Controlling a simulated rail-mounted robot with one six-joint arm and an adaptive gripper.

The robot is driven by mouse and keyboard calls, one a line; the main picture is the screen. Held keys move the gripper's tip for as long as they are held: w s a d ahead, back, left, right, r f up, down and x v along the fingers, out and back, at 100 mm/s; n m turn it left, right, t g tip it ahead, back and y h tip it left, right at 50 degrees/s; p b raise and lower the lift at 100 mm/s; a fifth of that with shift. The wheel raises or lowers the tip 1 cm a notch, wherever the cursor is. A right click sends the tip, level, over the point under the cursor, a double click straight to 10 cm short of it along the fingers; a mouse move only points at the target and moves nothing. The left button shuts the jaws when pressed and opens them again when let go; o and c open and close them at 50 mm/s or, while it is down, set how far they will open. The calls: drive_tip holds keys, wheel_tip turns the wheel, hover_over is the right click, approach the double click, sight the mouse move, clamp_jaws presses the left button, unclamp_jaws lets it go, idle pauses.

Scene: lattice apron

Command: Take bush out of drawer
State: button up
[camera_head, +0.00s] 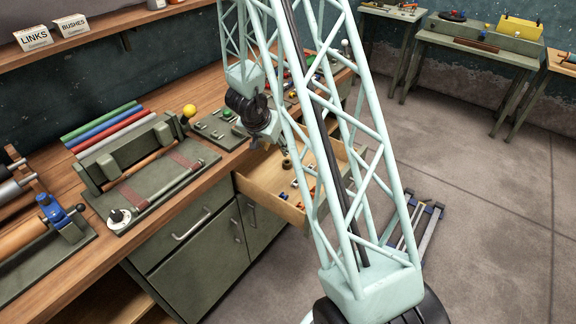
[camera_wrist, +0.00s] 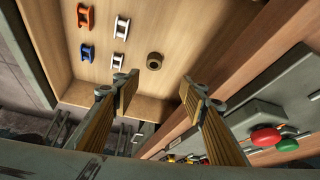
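The drawer (camera_wrist: 180,22) is pulled open, and its wooden floor also shows in the head view (camera_head: 262,178). The bush (camera_wrist: 154,60) is a small brown ring-shaped cylinder with a dark hole. It lies on the drawer floor, near the side closest to the bench, and shows in the head view (camera_head: 286,163) too. My gripper (camera_wrist: 157,92) is open, with nothing between its fingers. In the wrist view the bush appears just beyond the gap between the fingertips, apart from them. In the head view my gripper (camera_head: 258,141) is over the drawer's bench-side edge.
Several spool-shaped links share the drawer, including an orange one (camera_wrist: 84,17), a blue one (camera_wrist: 82,51) and a white one (camera_wrist: 123,27). The wooden bench edge (camera_wrist: 232,68) runs beside the drawer. A grey panel with red (camera_wrist: 264,137) and green buttons is close to my right finger.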

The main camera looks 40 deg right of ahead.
drive_tip(key=shift+s+d+f, duration=0.4)
drive_tip(key=shift+d+f, duration=0.1)
drive_tip(key=shift+f, duration=0.15)
drive_tip(key=b, duration=0.3)
approach(286, 162)
drive_tip(key=shift+s+x, duration=0.15)
drive_tip(key=shift+x, duration=0.5)
drive_tip(key=shift+s+x, duration=0.15)
drive_tip(key=shift+x, duration=0.55)
drive_tip(key=shift+f, duration=0.1)
drive_tip(key=shift+b+x, duration=0.8)
drive_tip(key=shift+x, duration=1.75)
drive_tip(key=shift+s, duration=0.15)
drive_tip(key=shift+c, duration=0.4)
drive_tip(key=c, duration=0.9)
drive_tip(key=shift+c, duration=0.2)
